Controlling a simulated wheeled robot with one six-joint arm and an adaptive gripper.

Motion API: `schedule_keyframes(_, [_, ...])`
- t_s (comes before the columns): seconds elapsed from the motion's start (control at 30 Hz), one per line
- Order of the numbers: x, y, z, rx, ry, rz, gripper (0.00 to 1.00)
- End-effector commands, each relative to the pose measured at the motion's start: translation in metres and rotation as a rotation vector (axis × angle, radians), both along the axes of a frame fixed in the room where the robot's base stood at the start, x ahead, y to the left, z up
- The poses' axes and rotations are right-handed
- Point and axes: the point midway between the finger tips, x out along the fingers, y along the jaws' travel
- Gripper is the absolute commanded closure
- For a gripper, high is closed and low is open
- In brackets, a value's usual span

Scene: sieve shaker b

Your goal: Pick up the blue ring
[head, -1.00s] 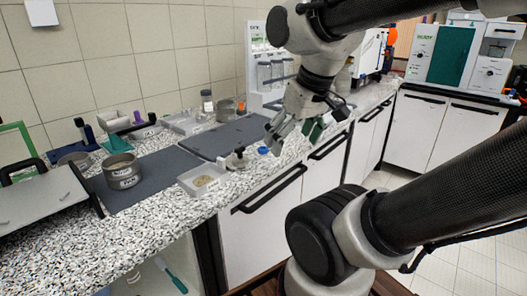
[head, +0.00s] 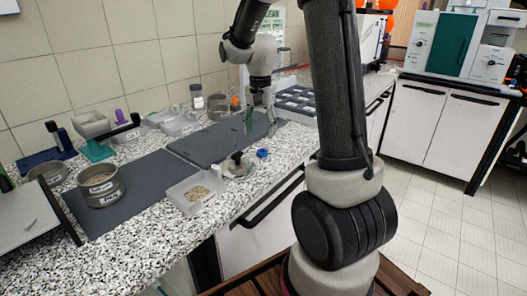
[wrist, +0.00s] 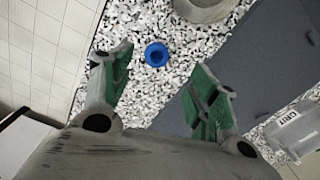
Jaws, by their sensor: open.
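The small blue ring (head: 262,153) lies on the speckled counter near its front edge, just right of a small dark-handled tool. In the wrist view the blue ring (wrist: 156,54) shows as a round piece with a darker middle, lying flat. My gripper (head: 259,124) points down over the counter, above and slightly behind the ring in the head view. In the wrist view my gripper (wrist: 158,92) has its two green-padded fingers wide apart and nothing between them. The ring appears beyond the fingertips, between their lines, and not touched.
A dark-handled tool (head: 238,164) stands close left of the ring. A clear tray with grains (head: 197,192) sits farther left. Dark mats (head: 142,181) cover part of the counter.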

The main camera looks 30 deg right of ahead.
Motion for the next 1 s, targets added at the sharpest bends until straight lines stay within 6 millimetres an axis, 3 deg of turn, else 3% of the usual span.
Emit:
schedule_keyframes(0.6, [-0.003, -0.003, -0.075, 0.000, 0.002, -0.025, 0.41])
schedule_keyframes(0.87, [-0.003, -0.003, -0.078, -0.001, 0.001, -0.025, 0.41])
schedule_keyframes(1.0, [-0.003, -0.003, -0.077, 0.000, 0.000, -0.025, 0.66])
